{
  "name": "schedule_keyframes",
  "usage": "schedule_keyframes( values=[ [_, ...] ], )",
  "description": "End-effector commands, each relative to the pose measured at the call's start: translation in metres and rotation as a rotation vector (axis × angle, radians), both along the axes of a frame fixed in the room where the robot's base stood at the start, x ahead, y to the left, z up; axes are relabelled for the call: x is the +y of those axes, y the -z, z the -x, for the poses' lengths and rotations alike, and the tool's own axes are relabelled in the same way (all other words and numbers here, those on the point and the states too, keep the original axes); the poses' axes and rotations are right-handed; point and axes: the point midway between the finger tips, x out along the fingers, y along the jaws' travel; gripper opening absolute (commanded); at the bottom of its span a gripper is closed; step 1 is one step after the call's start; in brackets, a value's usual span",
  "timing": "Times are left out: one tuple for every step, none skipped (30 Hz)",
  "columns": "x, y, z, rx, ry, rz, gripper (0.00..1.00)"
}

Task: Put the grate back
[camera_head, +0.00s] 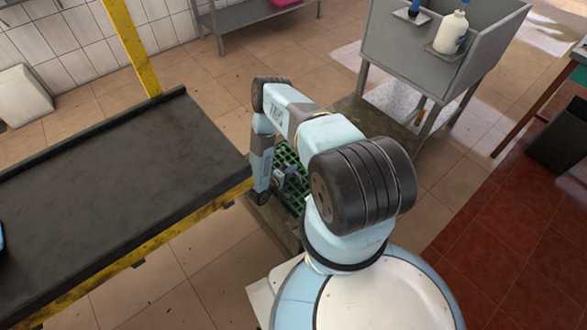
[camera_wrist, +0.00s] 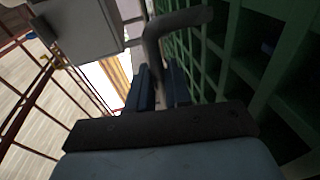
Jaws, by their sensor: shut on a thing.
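The green grate (camera_head: 285,154) is partly hidden behind my arm in the head view. Its lattice fills the right side of the wrist view (camera_wrist: 231,45). A dark grey bent handle (camera_wrist: 178,20) stands beside the lattice and runs down between my fingers. My gripper (camera_wrist: 162,88) is shut on this handle. In the head view my gripper (camera_head: 284,180) is small and low, over the grate. I cannot tell whether the grate is lifted or resting on something.
A black-topped conveyor (camera_head: 100,170) with yellow edges stands to the left. A grey metal sink stand (camera_head: 400,45) with a white bottle (camera_head: 451,33) is at the back right. A dark, flat surface (camera_head: 365,112) lies around the grate. Tiled floor (camera_head: 205,95) is open behind.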

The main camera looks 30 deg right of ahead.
Motion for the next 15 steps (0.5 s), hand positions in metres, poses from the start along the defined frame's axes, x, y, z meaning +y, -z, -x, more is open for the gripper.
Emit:
schedule_keyframes(
  values=[
    [-0.0005,0.0028,-0.0005,-0.003,0.001,0.002,0.00],
    [-0.0006,0.0043,-0.0005,-0.003,0.001,0.002,0.00],
    [-0.0007,0.0058,-0.0004,-0.003,0.001,0.002,0.00],
    [-0.0006,0.0065,-0.0003,-0.002,0.001,0.003,0.00],
    [-0.0007,0.0069,-0.0004,-0.002,0.001,0.003,0.00],
    [-0.0007,0.0070,-0.0004,-0.002,0.001,0.003,0.00],
    [-0.0008,0.0069,-0.0005,-0.002,0.001,0.003,0.00],
    [-0.0008,0.0068,-0.0005,-0.002,0.001,0.003,0.00],
    [-0.0010,0.0067,-0.0005,-0.002,0.001,0.003,0.00],
    [-0.0010,0.0067,-0.0005,-0.002,0.001,0.003,0.00],
    [-0.0010,0.0067,-0.0005,-0.002,0.001,0.003,0.00],
    [-0.0011,0.0069,-0.0005,-0.002,0.001,0.003,0.00],
    [-0.0010,0.0072,-0.0005,-0.002,0.001,0.003,0.00],
    [-0.0010,0.0076,-0.0005,-0.002,0.001,0.003,0.00],
    [-0.0010,0.0085,-0.0004,-0.002,0.001,0.003,0.00]
  ],
)
